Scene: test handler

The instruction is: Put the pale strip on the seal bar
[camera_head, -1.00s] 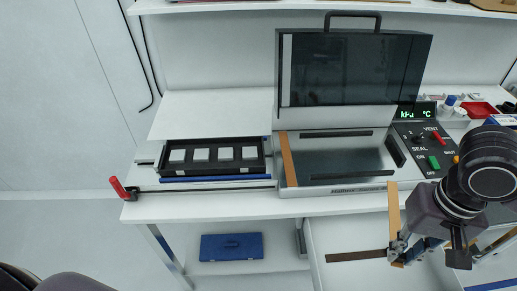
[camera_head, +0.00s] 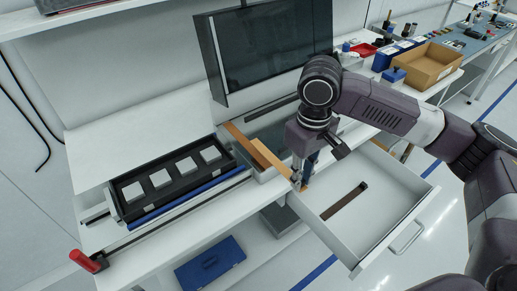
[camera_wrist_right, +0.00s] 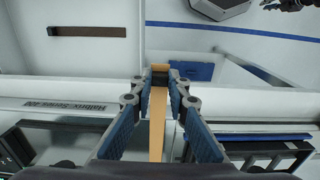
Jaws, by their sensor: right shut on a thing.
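My right gripper (camera_head: 299,183) is shut on the pale strip (camera_head: 268,156), near the strip's front end. The strip reaches out toward the machine, beside and roughly parallel to the orange-brown seal bar (camera_head: 238,136) at the left of the open vacuum sealer's chamber (camera_head: 268,133). I cannot tell the strip's height above the bar. In the right wrist view the pale strip (camera_wrist_right: 158,115) runs between the two fingers, which meet on it near its end (camera_wrist_right: 160,85). My arm hides part of the chamber. My left gripper is not in view.
The dark lid (camera_head: 270,50) stands open. A black tray with pale squares (camera_head: 120,192) lies left of the chamber, near a red handle (camera_head: 85,262). Below, an open drawer (camera_head: 400,200) holds a dark brown strip (camera_head: 345,203). A blue case (camera_head: 210,262) lies lower down.

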